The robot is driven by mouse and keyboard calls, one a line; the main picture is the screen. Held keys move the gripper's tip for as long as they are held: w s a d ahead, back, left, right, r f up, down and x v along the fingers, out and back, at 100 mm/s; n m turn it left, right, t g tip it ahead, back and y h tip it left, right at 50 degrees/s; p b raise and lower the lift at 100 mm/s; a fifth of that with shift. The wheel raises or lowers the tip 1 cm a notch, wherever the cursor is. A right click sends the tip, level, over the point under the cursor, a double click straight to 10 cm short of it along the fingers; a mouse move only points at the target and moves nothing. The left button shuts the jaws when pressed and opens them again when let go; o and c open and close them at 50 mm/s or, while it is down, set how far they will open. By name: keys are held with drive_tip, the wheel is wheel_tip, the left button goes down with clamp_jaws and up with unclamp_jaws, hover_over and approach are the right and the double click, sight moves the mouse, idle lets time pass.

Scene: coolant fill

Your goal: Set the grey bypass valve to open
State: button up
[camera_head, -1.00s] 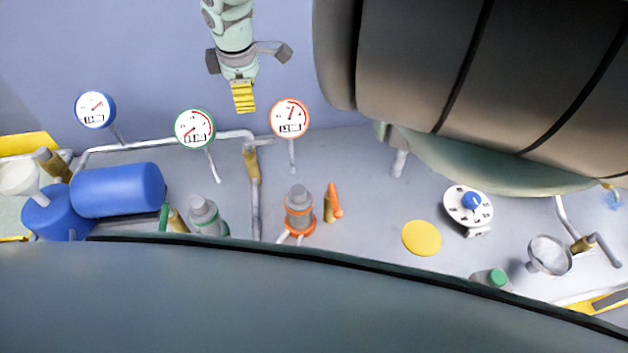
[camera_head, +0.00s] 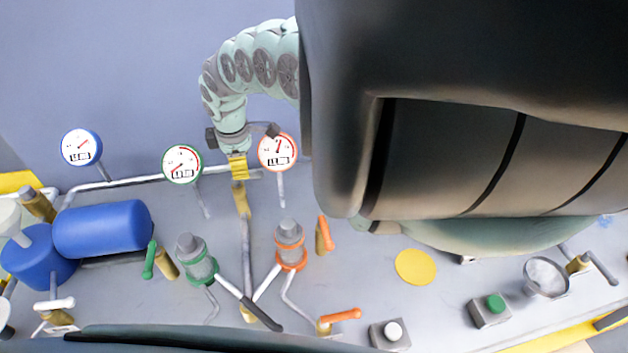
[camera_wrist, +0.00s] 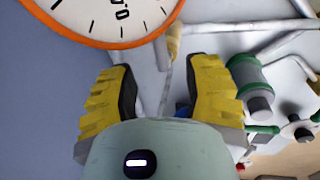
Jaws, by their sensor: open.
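My gripper (camera_head: 238,168) hangs near the back of the panel, between the green-rimmed and orange-rimmed gauges. In the wrist view its two yellow fingers (camera_wrist: 165,88) are apart with nothing held between them. A grey pipe with a brass fitting (camera_head: 241,198) lies just in front of the fingertips in the head view. A lever with a dark grey grip (camera_head: 263,315), which looks like the grey bypass valve handle, slants down to the right near the front. A brass body (camera_head: 248,313) shows beside it. Whether the valve is open or closed I cannot tell.
The green-collared pump (camera_head: 196,260) and orange-collared pump (camera_head: 290,245) flank the grey pipe. The orange-rimmed gauge (camera_head: 277,151) is close to my gripper and also large in the wrist view (camera_wrist: 110,15). Orange levers (camera_head: 340,315) and a green lever (camera_head: 150,259) stand nearby. Blue tanks (camera_head: 102,229) are left.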

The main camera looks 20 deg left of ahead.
drive_tip(key=shift+w+a+f+b, duration=0.15)
drive_tip(key=shift+f+b, duration=0.45)
drive_tip(key=shift+f, duration=0.7)
drive_tip(key=shift+w+a+f+b, duration=0.15)
drive_tip(key=shift+f+b, duration=0.4)
drive_tip(key=shift+f, duration=0.7)
drive_tip(key=shift+w+f, duration=0.15)
drive_tip(key=shift+o, duration=0.3)
clamp_jaws()
drive_tip(key=shift+d, duration=0.1)
